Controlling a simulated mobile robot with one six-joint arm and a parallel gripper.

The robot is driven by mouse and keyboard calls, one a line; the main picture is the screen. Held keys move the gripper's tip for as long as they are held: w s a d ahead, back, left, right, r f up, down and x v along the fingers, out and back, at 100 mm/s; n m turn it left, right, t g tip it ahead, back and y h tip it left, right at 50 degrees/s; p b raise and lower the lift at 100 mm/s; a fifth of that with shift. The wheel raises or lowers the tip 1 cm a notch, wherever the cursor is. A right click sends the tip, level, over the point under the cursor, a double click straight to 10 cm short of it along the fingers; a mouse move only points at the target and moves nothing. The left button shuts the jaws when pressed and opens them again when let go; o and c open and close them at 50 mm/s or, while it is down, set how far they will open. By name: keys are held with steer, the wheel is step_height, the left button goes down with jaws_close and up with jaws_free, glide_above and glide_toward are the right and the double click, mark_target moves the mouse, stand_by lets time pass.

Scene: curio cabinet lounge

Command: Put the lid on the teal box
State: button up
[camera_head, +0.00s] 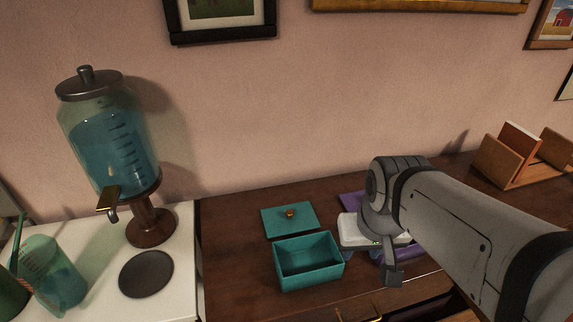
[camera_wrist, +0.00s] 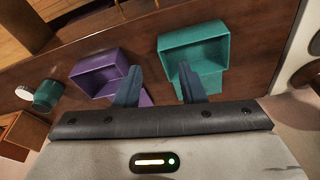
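The open, empty teal box (camera_head: 322,274) stands on the dark wooden top. Its flat teal lid (camera_head: 272,223), with a small orange knob, lies just behind it. In the wrist view the teal box (camera_wrist: 192,38) is at upper centre-right, with part of the teal lid (camera_wrist: 212,84) beyond it, beside my right-hand finger. My gripper (camera_wrist: 159,67) is open and empty, its dark fingers apart. In the head view my gripper (camera_head: 392,272) is right of the teal box, above the purple things, and mostly hidden by my arm.
A purple box (camera_wrist: 93,61) stands beside the teal box, mostly hidden by my gripper in the head view. A purple lid (camera_head: 350,199) lies behind it. A drink dispenser (camera_head: 108,140) and cup (camera_head: 52,275) stand left; a wooden book holder (camera_head: 505,160) stands right.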

steer(key=shift+o, duration=0.4)
steer(key=shift+s+a, duration=0.1)
steer(key=shift+a, duration=0.05)
steer(key=shift+o, duration=0.8)
steer(key=shift+w+r, duration=0.1)
steer(key=shift+w, duration=0.1)
steer(key=shift+o, duration=0.2)
steer(key=w, duration=0.2)
steer(key=w+r+p, duration=0.1)
steer(key=shift+d, duration=0.25)
steer(key=n+g+p, duration=0.2)
steer(key=g+p, duration=0.1)
steer(key=p, duration=0.4)
glide_above(290, 213)
step_height(290, 213, down, 12)
steer(key=shift+d+f, duration=0.1)
steer(key=shift+n, duration=0.3)
steer(key=shift+f+p, duration=1.35)
steer(key=shift+f, duration=2.9)
steer(key=shift+c, duration=0.6)
